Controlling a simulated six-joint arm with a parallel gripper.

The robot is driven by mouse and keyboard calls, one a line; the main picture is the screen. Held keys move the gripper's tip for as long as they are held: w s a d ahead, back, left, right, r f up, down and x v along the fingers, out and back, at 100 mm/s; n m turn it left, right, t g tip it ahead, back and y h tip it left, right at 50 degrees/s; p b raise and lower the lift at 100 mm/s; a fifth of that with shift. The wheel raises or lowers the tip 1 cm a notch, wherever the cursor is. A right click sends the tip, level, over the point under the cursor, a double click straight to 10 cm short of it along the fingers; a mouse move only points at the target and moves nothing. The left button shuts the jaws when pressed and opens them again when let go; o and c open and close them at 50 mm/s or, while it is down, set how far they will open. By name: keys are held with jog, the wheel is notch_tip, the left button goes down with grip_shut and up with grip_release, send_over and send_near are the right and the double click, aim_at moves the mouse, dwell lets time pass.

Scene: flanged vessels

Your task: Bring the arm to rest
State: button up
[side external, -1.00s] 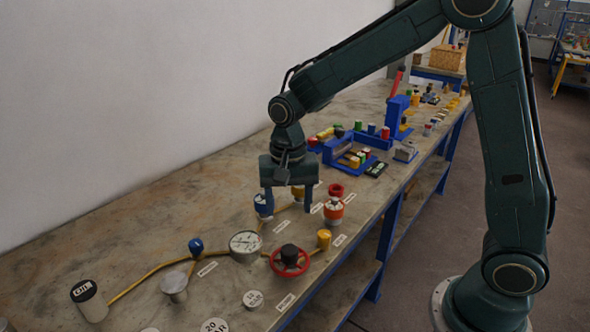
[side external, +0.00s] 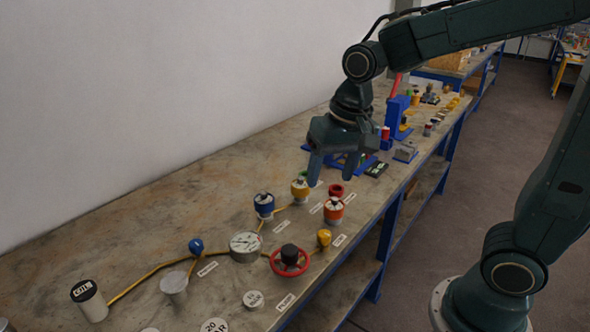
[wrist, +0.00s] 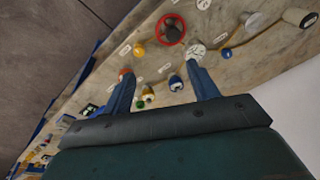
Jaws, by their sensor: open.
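My gripper (side external: 331,172) is open and empty, with its blue fingers pointing down above the bench (side external: 150,215). In the side view it hangs above and behind the flanged vessels. The vessels are a blue-topped one (side external: 264,206), a yellow-topped one (side external: 300,190) and an orange one (side external: 334,210), all upright. A red ring (side external: 336,190) and part of a green piece show near the fingertips. In the wrist view the fingers (wrist: 163,90) reach over the bench, with the blue-topped vessel (wrist: 176,83) between them and apart from both.
A red handwheel (side external: 290,261), a round gauge (side external: 245,247), a yellow knob (side external: 323,238) and a blue knob (side external: 196,246) stand nearer on the bench. Blue fixtures (side external: 399,120) stand farther along, partly behind my gripper. The bench's left part by the wall is clear.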

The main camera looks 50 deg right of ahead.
jog(key=s+d+r+n+t, duration=0.1)
jog(key=s+r+n, duration=0.1)
jog(key=s, duration=0.4)
jog(key=s+d+r+n+t, duration=0.1)
jog(key=s+n+t, duration=0.1)
jog(key=s, duration=0.5)
jog(key=shift+s+d+r+n, duration=0.15)
jog(key=shift+s+r+n, duration=0.2)
jog(key=shift+n, duration=0.35)
jog(key=shift+o, duration=0.4)
jog(key=shift+w, duration=0.1)
dwell(0.8)
